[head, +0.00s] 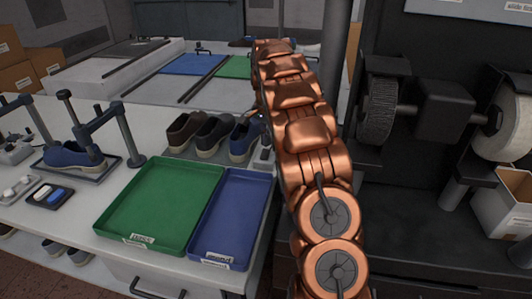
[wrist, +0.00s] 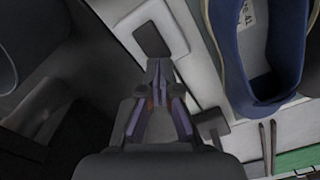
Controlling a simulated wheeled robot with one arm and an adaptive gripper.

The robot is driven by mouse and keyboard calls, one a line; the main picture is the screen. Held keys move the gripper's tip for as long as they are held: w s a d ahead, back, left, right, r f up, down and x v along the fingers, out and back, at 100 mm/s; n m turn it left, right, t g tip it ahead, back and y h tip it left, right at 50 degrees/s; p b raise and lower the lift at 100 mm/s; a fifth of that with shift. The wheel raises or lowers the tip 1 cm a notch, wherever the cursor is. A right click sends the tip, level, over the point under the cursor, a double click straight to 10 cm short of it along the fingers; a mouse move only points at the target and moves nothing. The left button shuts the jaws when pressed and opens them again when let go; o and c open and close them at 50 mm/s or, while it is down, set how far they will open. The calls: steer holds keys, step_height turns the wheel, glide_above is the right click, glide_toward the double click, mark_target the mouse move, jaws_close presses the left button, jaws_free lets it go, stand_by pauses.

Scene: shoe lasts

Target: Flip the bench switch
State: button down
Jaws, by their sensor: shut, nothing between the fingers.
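In the wrist view, a pale plate (wrist: 185,45) carries a dark, rounded rectangular pad (wrist: 160,38) that looks like a switch. My gripper (wrist: 159,64) is shut and empty, with its fingertips at the pad's near edge. I cannot tell whether they touch it. In the head view, a small grey box (head: 264,156) stands beside the blue shoe, partly behind my copper arm; I cannot tell if it is the same switch. A dark plate with a blue and a white piece (head: 50,194) lies far left on the bench.
A blue shoe (wrist: 228,62) lies close right of my gripper in the wrist view. A green tray (head: 160,205) and a blue tray (head: 232,215) lie at the bench front, both empty. A dark machine with brush wheels (head: 380,110) stands to the right.

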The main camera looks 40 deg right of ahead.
mark_target(266, 150)
steer(key=shift+f+b, duration=0.4)
steer(key=shift+f, duration=0.9)
stand_by(1.0)
steer(key=shift+r+p, duration=1.25)
steer(key=shift+r, duration=2.3)
